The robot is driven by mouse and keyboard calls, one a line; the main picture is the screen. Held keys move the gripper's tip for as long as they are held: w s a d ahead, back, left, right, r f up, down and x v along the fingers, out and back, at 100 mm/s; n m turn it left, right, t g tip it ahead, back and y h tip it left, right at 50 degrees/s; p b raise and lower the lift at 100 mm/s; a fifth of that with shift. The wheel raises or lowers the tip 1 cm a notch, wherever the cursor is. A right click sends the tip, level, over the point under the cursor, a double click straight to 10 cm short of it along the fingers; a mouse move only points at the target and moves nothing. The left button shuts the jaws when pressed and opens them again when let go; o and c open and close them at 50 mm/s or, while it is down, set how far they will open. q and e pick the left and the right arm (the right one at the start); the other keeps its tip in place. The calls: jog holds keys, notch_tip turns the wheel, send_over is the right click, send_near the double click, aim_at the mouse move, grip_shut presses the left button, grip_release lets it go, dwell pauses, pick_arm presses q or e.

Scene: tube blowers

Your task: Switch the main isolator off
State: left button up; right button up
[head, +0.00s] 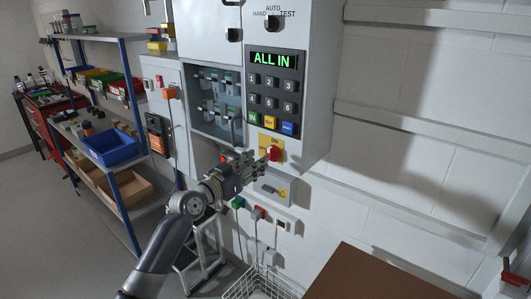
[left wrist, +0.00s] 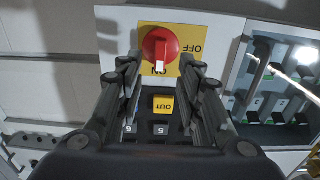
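The main isolator is a red rotary knob (head: 274,154) on a yellow plate (head: 264,142), low on the grey cabinet under the keypad. In the left wrist view the knob (left wrist: 160,45) shows upside down, with its white mark pointing at the word ON; OFF is to the side. My left gripper (head: 258,168) is just in front of and slightly below left of the knob in the head view. In the left wrist view its fingers (left wrist: 157,75) are open, one on each side of the knob's line. I cannot tell whether they touch it. My right gripper is not in view.
The keypad (head: 273,92) above shows ALL IN. An open compartment with switches (head: 215,100) is to the left. Sockets (head: 259,213) and a small box (head: 272,190) sit below the cabinet. A brown tabletop (head: 365,275) and wire basket (head: 262,285) are at the bottom.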

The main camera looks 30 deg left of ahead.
aim_at(269, 153)
pick_arm(q)
jog(key=shift+w+d+p, duration=0.2)
jog(key=shift+w+p, duration=0.3)
jog(key=shift+w, duration=2.25)
grip_shut()
